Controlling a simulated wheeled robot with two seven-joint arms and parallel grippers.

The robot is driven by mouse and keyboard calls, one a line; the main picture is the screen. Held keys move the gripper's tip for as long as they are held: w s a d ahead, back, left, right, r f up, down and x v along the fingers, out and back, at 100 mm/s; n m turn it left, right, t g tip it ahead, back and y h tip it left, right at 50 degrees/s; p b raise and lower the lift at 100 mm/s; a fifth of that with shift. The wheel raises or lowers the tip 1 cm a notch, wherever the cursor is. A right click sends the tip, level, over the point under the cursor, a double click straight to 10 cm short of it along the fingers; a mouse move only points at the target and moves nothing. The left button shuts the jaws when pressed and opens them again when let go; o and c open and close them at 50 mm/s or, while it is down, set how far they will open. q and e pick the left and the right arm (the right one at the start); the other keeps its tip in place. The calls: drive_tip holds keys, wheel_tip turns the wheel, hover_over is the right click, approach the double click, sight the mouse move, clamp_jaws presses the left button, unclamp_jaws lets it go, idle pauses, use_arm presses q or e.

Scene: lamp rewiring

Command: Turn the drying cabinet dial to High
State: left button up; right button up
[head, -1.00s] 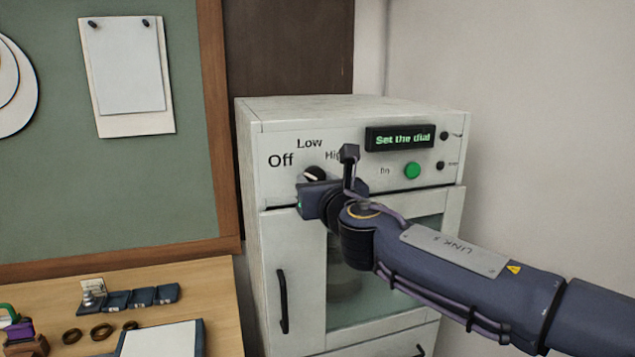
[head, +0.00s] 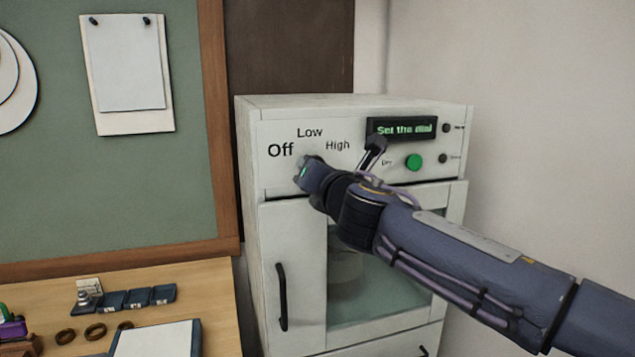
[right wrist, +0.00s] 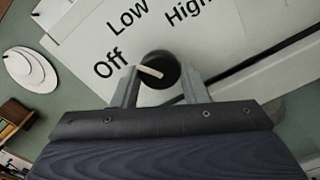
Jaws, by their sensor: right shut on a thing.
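The drying cabinet (head: 285,225) is a pale box with a front panel marked Off, Low and High. The black dial (right wrist: 165,62) sits below these labels in the right wrist view, with a white pointer line slanting toward Off. My right gripper (head: 308,166) is at the panel below the labels and is shut on the dial, one finger on each side of it. In the head view the gripper hides most of the dial. The display (head: 402,129) reads "Set the dial". My left gripper is not in view.
A green button (head: 414,162) and two small dark knobs are right of the dial. The cabinet door has a dark handle (head: 281,297) and a glass window. A wooden bench (head: 215,300) with small trays, rings and a pad stands at the left.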

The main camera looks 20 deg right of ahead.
drive_tip(key=shift+r+m+b, duration=0.1)
drive_tip(key=shift+m+b, duration=5.4)
drive_tip(key=shift+m, duration=3.6)
drive_tip(key=o, duration=1)
drive_tip(key=shift+c, duration=0.2)
